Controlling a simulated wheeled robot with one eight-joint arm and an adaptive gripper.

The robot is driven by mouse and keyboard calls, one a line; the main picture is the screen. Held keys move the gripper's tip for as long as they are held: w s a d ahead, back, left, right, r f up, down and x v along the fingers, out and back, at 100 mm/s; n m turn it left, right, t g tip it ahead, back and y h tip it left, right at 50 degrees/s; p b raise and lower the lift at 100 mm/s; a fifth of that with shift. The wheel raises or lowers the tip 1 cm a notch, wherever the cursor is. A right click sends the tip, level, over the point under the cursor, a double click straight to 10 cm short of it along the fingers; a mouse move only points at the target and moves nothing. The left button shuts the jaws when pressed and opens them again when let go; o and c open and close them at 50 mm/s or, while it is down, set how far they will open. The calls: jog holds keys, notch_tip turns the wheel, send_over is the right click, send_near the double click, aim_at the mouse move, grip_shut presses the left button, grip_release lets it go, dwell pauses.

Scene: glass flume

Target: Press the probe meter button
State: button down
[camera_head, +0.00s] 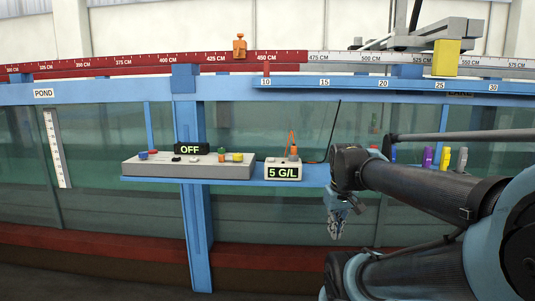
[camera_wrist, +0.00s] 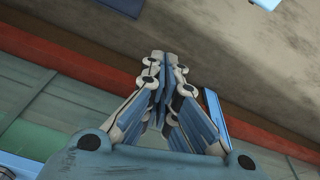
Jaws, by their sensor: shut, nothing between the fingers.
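The probe meter (camera_head: 283,171) is a small white box with a lit "5 G/L" display, on the blue shelf in the head view. A small grey knob or button (camera_head: 293,156) shows on its top, with an orange part beside it. My gripper (camera_head: 336,235) hangs to the right of the meter and below the shelf level, apart from it, pointing down. In the wrist view my gripper (camera_wrist: 164,62) has its fingers together and empty. The meter is not in the wrist view.
A grey control box (camera_head: 190,166) with an "OFF" display and coloured buttons stands left of the meter on the blue shelf (camera_head: 140,180). A blue post (camera_head: 196,235) runs below it. Coloured objects (camera_head: 445,158) stand at the right, behind my arm. The glass flume wall lies behind.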

jog(key=w+a+r+n, duration=0.3)
jog(key=w+r, duration=0.4)
jog(key=r, duration=0.3)
notch_tip(320, 180, up, 21)
jog(key=n+g, duration=0.2)
jog(key=n, duration=1)
send_over(271, 160)
jog(key=w+a, duration=0.1)
jog(key=w, duration=0.1)
jog(key=shift+s+a, duration=0.15)
notch_tip(271, 160, down, 14)
